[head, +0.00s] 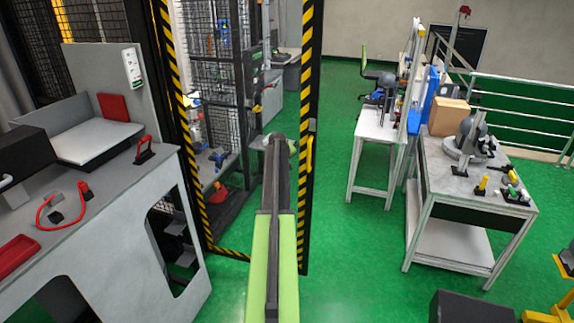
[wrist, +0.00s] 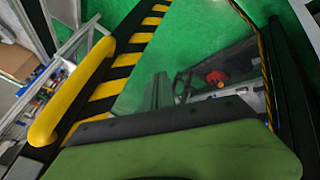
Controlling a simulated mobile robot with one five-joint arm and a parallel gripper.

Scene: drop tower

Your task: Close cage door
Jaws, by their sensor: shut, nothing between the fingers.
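The cage door (head: 305,75) is a tall panel edged in yellow and black stripes, standing in front of me. Its yellow handle (head: 310,155) is upright on the right edge. In the wrist view the handle (wrist: 75,90) is large and close at the left, beside the striped edge (wrist: 125,60). My gripper (head: 279,142) is at the far end of my green and dark arm, left of the handle in the head view. In the wrist view its dark fingers (wrist: 157,92) are together and empty, right of the handle. I cannot tell whether it touches the door.
A grey workbench (head: 100,200) with red tools stands close at the left. A wire mesh cage (head: 215,75) shows behind the door. Two work tables (head: 375,150) (head: 470,185) stand at the right. Green floor (head: 345,240) is clear between the door and the tables.

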